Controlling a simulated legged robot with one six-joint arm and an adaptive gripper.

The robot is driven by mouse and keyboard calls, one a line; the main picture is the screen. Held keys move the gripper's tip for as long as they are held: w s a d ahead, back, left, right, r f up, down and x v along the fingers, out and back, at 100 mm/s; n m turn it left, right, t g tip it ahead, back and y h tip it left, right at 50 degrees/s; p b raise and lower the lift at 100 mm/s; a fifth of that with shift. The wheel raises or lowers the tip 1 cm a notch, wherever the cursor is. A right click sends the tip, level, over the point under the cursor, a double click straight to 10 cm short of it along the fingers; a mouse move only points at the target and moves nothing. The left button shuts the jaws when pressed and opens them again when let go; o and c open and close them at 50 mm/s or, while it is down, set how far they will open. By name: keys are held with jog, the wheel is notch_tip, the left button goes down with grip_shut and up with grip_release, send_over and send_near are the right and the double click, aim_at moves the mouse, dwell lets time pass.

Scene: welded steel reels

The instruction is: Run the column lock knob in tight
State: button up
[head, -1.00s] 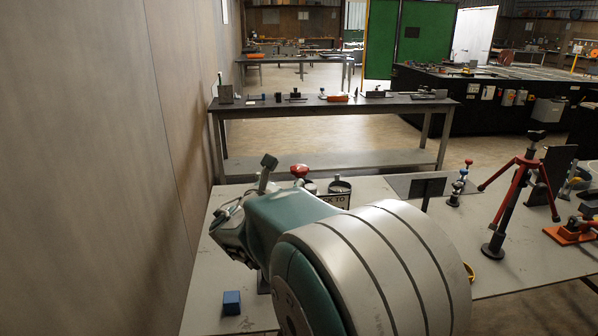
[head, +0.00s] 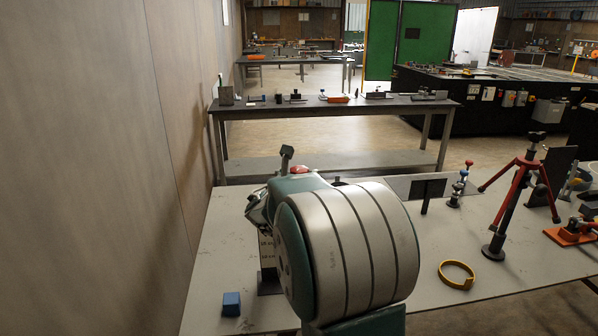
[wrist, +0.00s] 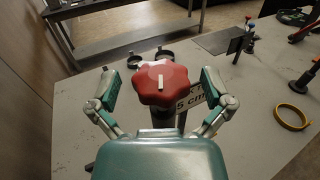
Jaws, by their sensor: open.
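A red lobed knob (wrist: 162,86) with a white mark on its top sits between my open fingers in the wrist view. A sliver of a red knob (head: 299,170) shows behind my arm in the head view. My gripper (wrist: 157,80) has one finger on each side of the knob, with a visible gap on both sides. A grey post stands under the knob, and a white sign with black lettering (wrist: 196,97) is just behind it. In the head view my arm hides most of this fixture.
A blue cube (head: 231,303) lies at the table's (head: 215,265) near left. Two dark round cups (wrist: 164,55) sit behind the knob. A wall rises at left.

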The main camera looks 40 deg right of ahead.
jog(key=shift+c, duration=0.3)
jog(key=c, duration=1.1)
jog(key=shift+o, duration=0.2)
jog(key=shift+m+g+h, duration=0.4)
jog(key=shift+m+g, duration=0.1)
jog(key=shift+g, duration=0.2)
jog(key=m+g+h, duration=0.1)
jog(key=m+g, duration=0.1)
jog(key=g, duration=0.1)
jog(key=shift+w, duration=0.1)
jog(key=m+g+h, duration=0.1)
jog(key=m+g, duration=0.1)
jog(key=g, duration=0.2)
jog(key=shift+m, duration=0.4)
jog(key=m+g, duration=0.2)
jog(key=g, duration=0.1)
jog(key=m+g, duration=0.2)
jog(key=g, duration=0.1)
jog(key=shift+g+y, duration=0.4)
jog(key=shift+m+g+y, duration=0.9)
jog(key=shift+m+g, duration=0.5)
jog(key=shift+g, duration=0.4)
jog(key=shift+r, duration=0.1)
